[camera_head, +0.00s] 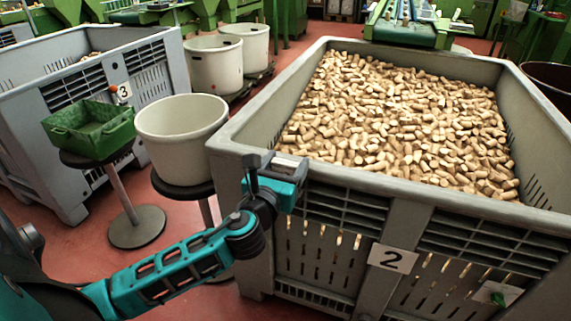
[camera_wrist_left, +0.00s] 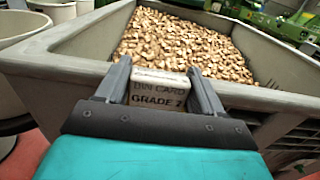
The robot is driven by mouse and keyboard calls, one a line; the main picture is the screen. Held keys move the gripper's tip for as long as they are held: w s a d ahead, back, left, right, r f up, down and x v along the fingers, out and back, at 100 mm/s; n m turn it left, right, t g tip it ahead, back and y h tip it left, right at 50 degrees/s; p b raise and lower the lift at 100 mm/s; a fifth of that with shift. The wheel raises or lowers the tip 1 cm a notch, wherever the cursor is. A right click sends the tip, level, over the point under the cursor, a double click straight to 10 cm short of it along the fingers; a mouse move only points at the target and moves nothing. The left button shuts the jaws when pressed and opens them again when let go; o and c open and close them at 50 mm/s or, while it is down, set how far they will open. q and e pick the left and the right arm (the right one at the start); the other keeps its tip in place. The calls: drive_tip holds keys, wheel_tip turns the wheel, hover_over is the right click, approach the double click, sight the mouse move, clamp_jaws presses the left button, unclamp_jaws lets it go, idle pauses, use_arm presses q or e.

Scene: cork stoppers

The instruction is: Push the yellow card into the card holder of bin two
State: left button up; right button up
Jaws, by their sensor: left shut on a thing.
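Bin two is the large grey crate (camera_head: 232,140) with a plate marked "2" (camera_head: 392,258) on its front. My left gripper (camera_head: 274,165) is at the bin's near left corner, by the rim. My right gripper is not in view.
Corks (camera_head: 400,120) fill bin two. A white tub (camera_head: 180,128) and a green crate (camera_head: 88,128) stand on stools to the left, before a grey bin marked "3" (camera_head: 124,91). Red floor (camera_head: 75,245) shows in front of them.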

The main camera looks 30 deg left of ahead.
use_arm(q)
drive_tip(key=shift+f+b, duration=0.3)
drive_tip(key=shift+f, duration=0.35)
idle(0.6)
drive_tip(key=shift+p, duration=0.3)
idle(0.6)
drive_tip(key=shift+f+b, duration=0.75)
drive_tip(key=shift+f, duration=0.2)
idle(0.6)
drive_tip(key=o, duration=1.1)
drive_tip(key=p+v, duration=0.1)
drive_tip(key=v, duration=1.2)
drive_tip(key=shift+a+f, duration=0.1)
